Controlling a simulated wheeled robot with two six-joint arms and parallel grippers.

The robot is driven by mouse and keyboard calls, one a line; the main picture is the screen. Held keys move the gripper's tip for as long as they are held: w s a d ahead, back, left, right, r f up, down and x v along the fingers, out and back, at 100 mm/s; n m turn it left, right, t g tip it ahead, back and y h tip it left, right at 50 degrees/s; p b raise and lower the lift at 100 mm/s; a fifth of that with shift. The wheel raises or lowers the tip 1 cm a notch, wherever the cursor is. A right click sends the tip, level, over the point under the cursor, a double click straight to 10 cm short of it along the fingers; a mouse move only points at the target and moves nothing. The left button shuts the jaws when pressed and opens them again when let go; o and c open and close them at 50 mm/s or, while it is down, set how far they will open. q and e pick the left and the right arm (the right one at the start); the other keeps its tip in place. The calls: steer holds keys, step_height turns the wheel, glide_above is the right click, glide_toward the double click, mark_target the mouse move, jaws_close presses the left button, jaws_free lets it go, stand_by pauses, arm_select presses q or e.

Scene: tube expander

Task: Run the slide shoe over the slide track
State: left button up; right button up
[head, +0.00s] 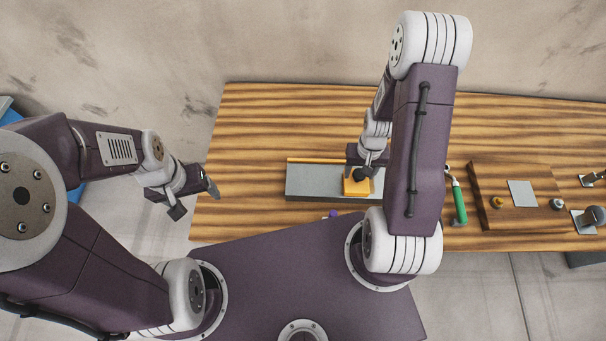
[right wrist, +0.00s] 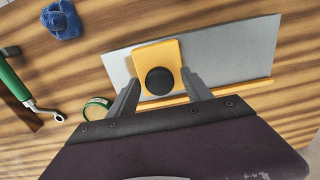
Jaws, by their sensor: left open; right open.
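The slide shoe (head: 356,187) is a yellow block with a round black knob on top. It also shows in the right wrist view (right wrist: 158,53). It sits on the right part of the slide track (head: 317,183) in the head view, a grey plate with a yellow rail along its far edge. The track also shows in the right wrist view (right wrist: 228,45). My right gripper (head: 362,172) is over the shoe, its open fingers on either side of the knob; contact cannot be told. My left gripper (head: 195,199) is open and empty, left of the table edge.
A green-handled tool (head: 459,200) lies right of the track. Further right is a brown board (head: 515,218) with small parts on it. A blue cloth (right wrist: 62,19) and a green ring (right wrist: 97,108) lie near the track. The table left of the track is clear.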

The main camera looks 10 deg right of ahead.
step_height(320, 180, up, 6)
steer(key=p, duration=0.4)
steer(key=shift+p, duration=0.4)
arm_select(q)
step_height(320, 180, up, 5)
steer(key=shift+r, duration=0.15)
arm_select(e)
steer(key=shift+f, duration=0.1)
steer(key=w+a+r+n+t+b, duration=0.25)
steer(key=w+a+b, duration=0.3)
steer(key=b, duration=0.35)
arm_select(q)
step_height(320, 180, down, 10)
steer(key=b, duration=0.1)
steer(key=shift+f+b, duration=0.2)
steer(key=shift+b, duration=0.1)
arm_select(e)
steer(key=s+a+r+g, duration=0.1)
steer(key=s+a, duration=0.2)
steer(key=s, duration=0.6)
steer(key=shift+a, duration=0.4)
steer(key=shift+s+n, duration=0.15)
steer(key=shift+n, duration=0.1)
